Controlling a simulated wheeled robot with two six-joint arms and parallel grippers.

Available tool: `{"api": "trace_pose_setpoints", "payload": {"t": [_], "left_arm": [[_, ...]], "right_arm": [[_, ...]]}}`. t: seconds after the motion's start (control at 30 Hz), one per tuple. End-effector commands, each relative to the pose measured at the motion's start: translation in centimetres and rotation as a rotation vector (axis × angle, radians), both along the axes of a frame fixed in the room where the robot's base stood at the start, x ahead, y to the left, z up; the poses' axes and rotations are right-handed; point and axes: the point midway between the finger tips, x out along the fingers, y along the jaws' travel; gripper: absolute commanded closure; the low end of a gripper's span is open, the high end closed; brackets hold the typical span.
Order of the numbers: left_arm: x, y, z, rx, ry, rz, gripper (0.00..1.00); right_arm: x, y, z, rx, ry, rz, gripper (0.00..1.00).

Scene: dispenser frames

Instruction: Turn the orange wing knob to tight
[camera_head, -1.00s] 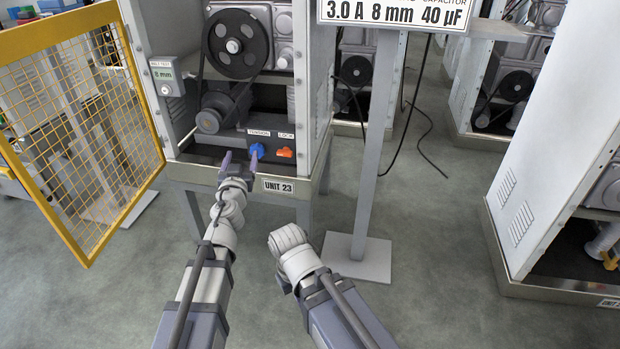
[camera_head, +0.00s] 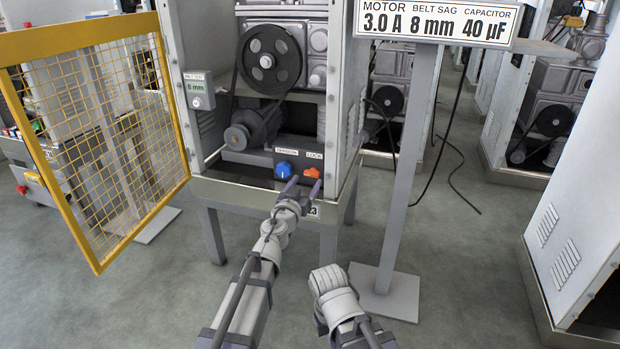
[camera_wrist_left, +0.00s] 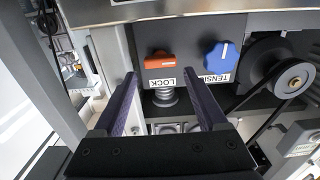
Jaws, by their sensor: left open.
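The orange wing knob (camera_head: 311,172) sits under the LOCK label on the front panel of the machine, right of the blue TENSION knob (camera_head: 284,170). My left gripper (camera_head: 303,187) is open and empty, just below and in front of the orange knob. In the left wrist view the labels are upside down. There the orange knob (camera_wrist_left: 160,62) lies ahead between the two spread fingers, apart from both, with a light mark across its face. The blue knob (camera_wrist_left: 221,55) is right of the fingers. My right arm shows low in the head view, but no right fingers can be seen.
The yellow mesh door (camera_head: 188,150) stands open at the left. A sign post (camera_head: 405,160) on a flat base stands right of the machine; its sign (camera_head: 436,22) reads 8 mm belt sag.

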Motion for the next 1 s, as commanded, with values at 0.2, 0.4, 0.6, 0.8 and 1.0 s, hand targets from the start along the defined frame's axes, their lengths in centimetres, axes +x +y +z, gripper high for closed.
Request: {"api": "trace_pose_setpoints", "payload": {"t": [0.2,0.4,0.6,0.8,1.0], "left_arm": [[3.5,-1.1,0.0,0.0,0.0,0.001,0.25],[4.0,-1.3,0.0,0.0,0.0,0.001,0.25],[3.9,-1.3,0.0,0.0,0.0,0.001,0.32],[3.9,-1.3,0.0,0.0,0.0,0.001,0.54],[3.9,-1.2,0.0,0.0,0.0,0.001,0.77]], "right_arm": [[0.0,0.0,0.0,0.0,0.0,0.0,1.0],[0.0,0.0,0.0,0.0,0.0,0.0,1.0],[0.0,0.0,0.0,0.0,0.0,0.0,1.0],[0.0,0.0,0.0,0.0,0.0,0.0,1.0],[0.0,0.0,0.0,0.0,0.0,0.0,1.0]]}}
